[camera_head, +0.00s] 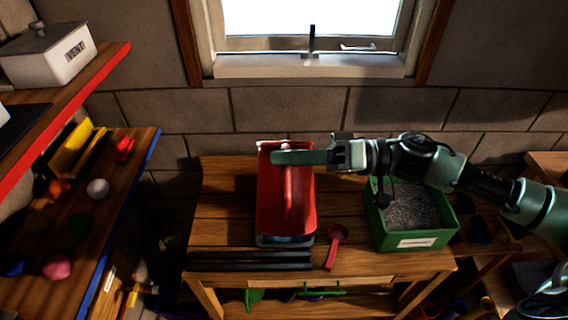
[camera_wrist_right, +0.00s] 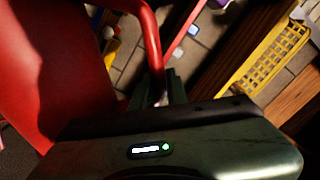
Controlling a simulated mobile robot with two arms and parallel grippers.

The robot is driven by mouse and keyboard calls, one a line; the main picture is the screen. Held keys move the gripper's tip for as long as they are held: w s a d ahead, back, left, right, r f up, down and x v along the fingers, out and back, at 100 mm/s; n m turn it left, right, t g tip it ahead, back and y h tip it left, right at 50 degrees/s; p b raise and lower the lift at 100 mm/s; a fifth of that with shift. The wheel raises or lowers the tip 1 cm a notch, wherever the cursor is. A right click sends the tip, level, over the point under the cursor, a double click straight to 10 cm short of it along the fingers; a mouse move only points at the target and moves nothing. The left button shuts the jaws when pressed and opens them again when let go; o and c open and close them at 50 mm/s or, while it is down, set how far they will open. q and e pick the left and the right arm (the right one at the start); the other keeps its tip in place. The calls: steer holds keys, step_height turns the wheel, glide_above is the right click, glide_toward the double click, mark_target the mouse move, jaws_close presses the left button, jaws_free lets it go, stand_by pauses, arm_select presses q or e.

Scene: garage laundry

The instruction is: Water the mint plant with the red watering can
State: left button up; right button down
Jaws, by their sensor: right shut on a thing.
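The red watering can (camera_head: 268,205) shows over the left part of the wooden workbench in the head view. My right gripper (camera_head: 288,157) reaches in from the right and is shut on the can's handle. In the right wrist view the curved red handle (camera_wrist_right: 151,40) runs down between the fingers of my right gripper (camera_wrist_right: 165,92), and the can's red body (camera_wrist_right: 50,65) fills the left side. Its spout is not clearly seen. I see no mint plant in either view. My left gripper is not in view.
The workbench (camera_head: 350,270) also bears a green box (camera_head: 382,240) of grey granules, a red scoop (camera_head: 336,236) and dark bars (camera_head: 250,260). Something blue (camera_head: 285,240) shows under the can. Shelves stand at left, with a vent box (camera_head: 60,65). A yellow basket (camera_wrist_right: 268,62) shows low down.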

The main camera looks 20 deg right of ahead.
steer(key=shift+w+d+r+m, duration=0.1)
steer(key=shift+w+r+m, duration=0.1)
steer(key=shift+w+r, duration=0.25)
steer(key=shift+w+d+r+m, duration=0.1)
steer(key=shift+w+r+m, duration=0.1)
steer(key=shift+r, duration=0.3)
stand_by(0.7)
steer(key=shift+w+d+r, duration=0.1)
steer(key=shift+w+r, duration=0.25)
steer(key=shift+r, duration=0.15)
steer(key=shift+w+d+r+m, duration=0.1)
steer(key=shift+w+r+m, duration=0.4)
stand_by(0.8)
steer(key=shift+w+d+r+m, duration=0.15)
steer(key=shift+w+r+m, duration=0.1)
steer(key=shift+w+r, duration=0.25)
steer(key=shift+w+d+r+m, duration=0.15)
steer(key=shift+w+r+m, duration=0.1)
steer(key=shift+w+r, duration=0.25)
stand_by(0.4)
